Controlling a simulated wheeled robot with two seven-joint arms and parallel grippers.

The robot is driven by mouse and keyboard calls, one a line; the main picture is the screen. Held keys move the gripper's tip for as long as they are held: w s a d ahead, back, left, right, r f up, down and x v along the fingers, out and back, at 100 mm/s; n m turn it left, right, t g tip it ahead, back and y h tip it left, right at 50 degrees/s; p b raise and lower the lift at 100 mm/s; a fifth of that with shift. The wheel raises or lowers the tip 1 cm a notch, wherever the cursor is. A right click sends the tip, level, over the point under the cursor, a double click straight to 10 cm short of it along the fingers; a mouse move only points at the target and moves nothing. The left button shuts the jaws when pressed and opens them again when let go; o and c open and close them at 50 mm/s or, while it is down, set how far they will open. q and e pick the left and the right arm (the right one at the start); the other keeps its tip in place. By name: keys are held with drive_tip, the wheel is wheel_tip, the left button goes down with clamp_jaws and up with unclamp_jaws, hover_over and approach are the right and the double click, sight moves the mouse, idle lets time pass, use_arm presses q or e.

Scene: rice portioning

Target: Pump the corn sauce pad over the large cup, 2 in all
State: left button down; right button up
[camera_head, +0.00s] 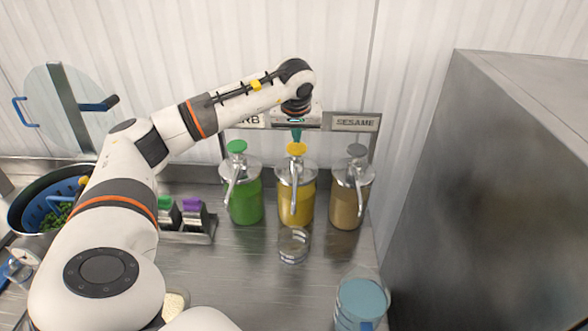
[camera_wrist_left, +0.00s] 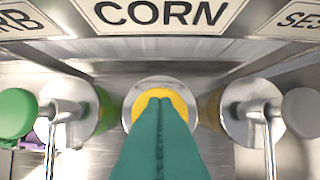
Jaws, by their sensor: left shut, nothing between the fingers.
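The corn sauce dispenser (camera_head: 296,203) is a jar of yellow sauce with a steel lid and a yellow pump pad (camera_head: 297,149). It stands between a green and a brown one. A clear cup (camera_head: 293,246) stands in front of it, near its spout; its contents are hard to make out. My left gripper (camera_head: 296,138) is shut, its teal fingers pointing down just above the yellow pad. In the left wrist view the fingertips (camera_wrist_left: 160,101) cover the middle of the yellow pad (camera_wrist_left: 178,98); whether they touch it, I cannot tell. My right gripper is not in view.
The green-topped dispenser (camera_head: 244,200) and the grey-topped sesame dispenser (camera_head: 349,200) stand close on either side. A blue-filled container (camera_head: 361,304) is at the front right. A large steel block (camera_head: 480,200) closes off the right side. The counter between cup and block is clear.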

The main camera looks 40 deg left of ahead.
sight(296, 147)
use_arm(q)
drive_tip(key=shift+s+f+b, duration=0.1)
drive_tip(key=shift+f+b, duration=0.85)
drive_tip(key=shift+f, duration=0.85)
drive_tip(key=shift+r, duration=0.15)
drive_tip(key=shift+r+p, duration=1.6)
drive_tip(key=shift+r, duration=0.15)
drive_tip(key=shift+f, duration=0.2)
